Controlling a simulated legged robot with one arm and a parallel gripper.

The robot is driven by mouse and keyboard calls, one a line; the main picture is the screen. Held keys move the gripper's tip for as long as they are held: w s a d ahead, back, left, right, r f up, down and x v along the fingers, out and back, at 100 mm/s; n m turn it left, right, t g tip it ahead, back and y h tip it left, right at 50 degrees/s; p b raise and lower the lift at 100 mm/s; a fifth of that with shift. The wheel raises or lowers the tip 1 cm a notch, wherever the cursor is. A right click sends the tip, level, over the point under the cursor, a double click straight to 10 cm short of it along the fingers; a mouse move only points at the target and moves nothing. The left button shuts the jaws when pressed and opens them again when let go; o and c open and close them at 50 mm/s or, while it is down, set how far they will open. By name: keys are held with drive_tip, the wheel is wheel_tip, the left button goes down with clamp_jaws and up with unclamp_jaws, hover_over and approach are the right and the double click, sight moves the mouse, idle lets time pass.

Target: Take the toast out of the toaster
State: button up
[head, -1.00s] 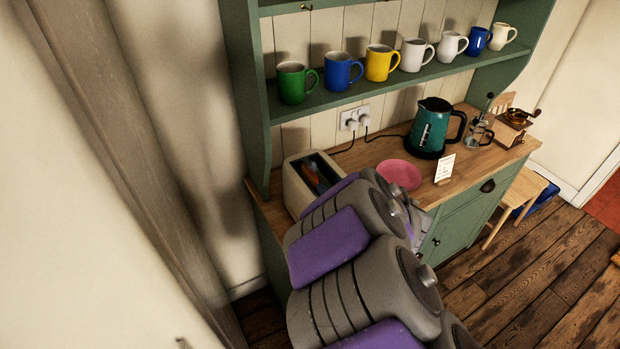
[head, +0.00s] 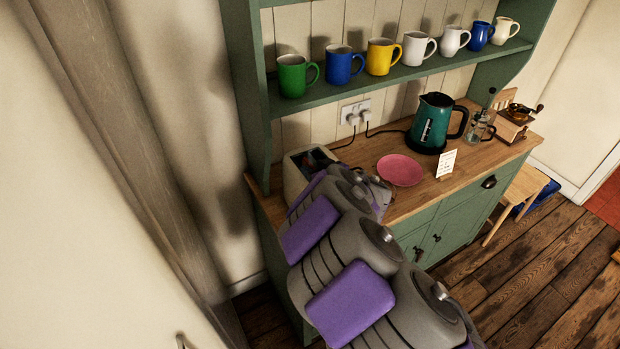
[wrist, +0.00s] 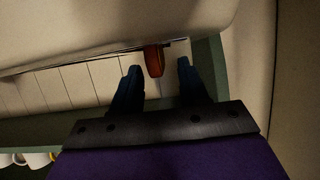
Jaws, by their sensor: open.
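The cream toaster (head: 296,178) stands at the left end of the wooden counter, partly hidden by my arm. In the wrist view the toaster (wrist: 110,35) fills the top. A narrow reddish-brown piece, which looks like the toast (wrist: 154,61) seen edge-on, sticks out past the toaster's edge. My gripper (wrist: 159,66) is open, with one dark finger on each side of the toast and visible gaps between. In the head view my arm hides most of the gripper at the toaster.
A pink plate (head: 400,170) lies right of the toaster, with a small white card (head: 447,164) and a teal kettle (head: 434,122) beyond. A green shelf (head: 400,75) with several mugs overhangs the back. Plugs and cords (head: 354,118) are behind the toaster.

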drive_tip(key=shift+x, duration=1.35)
drive_tip(key=c, duration=0.7)
